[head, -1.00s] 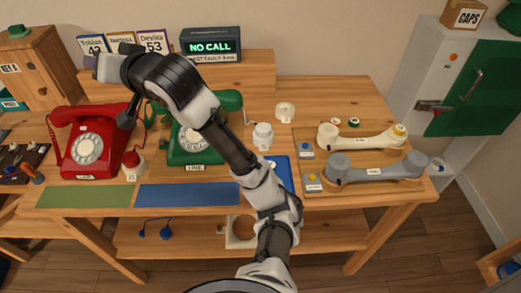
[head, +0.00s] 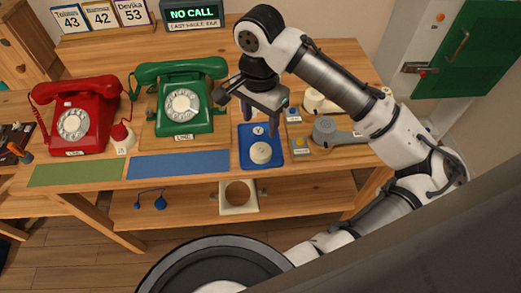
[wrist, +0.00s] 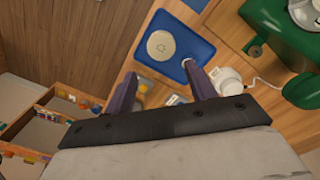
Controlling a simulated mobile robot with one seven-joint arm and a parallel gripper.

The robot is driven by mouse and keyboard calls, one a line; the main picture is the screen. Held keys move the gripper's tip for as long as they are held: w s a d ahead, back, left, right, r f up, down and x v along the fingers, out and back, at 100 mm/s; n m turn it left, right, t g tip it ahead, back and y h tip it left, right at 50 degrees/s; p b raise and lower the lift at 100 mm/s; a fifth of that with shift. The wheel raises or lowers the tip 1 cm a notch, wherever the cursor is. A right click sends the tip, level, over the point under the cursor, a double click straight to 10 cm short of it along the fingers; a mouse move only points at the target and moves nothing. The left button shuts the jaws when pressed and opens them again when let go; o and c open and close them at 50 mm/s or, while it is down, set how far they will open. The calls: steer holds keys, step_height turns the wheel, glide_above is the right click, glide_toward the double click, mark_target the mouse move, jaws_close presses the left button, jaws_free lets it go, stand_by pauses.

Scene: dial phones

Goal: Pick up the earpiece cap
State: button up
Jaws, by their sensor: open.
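A round cream cap (head: 261,152), which looks like the earpiece cap, lies flat in the front part of the blue tray (head: 245,161). It also shows in the wrist view (wrist: 161,44). A smaller pale piece (head: 258,130) lies behind it in the tray. My gripper (head: 260,114) is open and empty, above the back of the tray. In the wrist view my gripper (wrist: 160,70) has its two dark fingers apart, with the cap beyond their tips and not between them. My arm partly hides the handsets at right.
A green phone (head: 183,100) and a red phone (head: 78,118) stand left of the tray. A grey handset (head: 325,130) and a cream handset (head: 314,98) lie right of it.

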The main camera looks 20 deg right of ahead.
step_height(320, 180, down, 6)
steer(key=shift+f, duration=0.1)
steer(key=shift+w+d+f+p, duration=0.1)
steer(key=shift+f+p, duration=0.2)
steer(key=shift+f, duration=1)
steer(key=shift+w+d+f+p, duration=0.1)
steer(key=shift+f+p, duration=0.15)
steer(key=shift+f, duration=1)
steer(key=shift+s, duration=0.1)
steer(key=c, duration=0.5)
steer(key=shift+r, duration=0.1)
step_height(320, 180, up, 20)
steer(key=shift+f+b, duration=0.1)
steer(key=shift+b, duration=0.25)
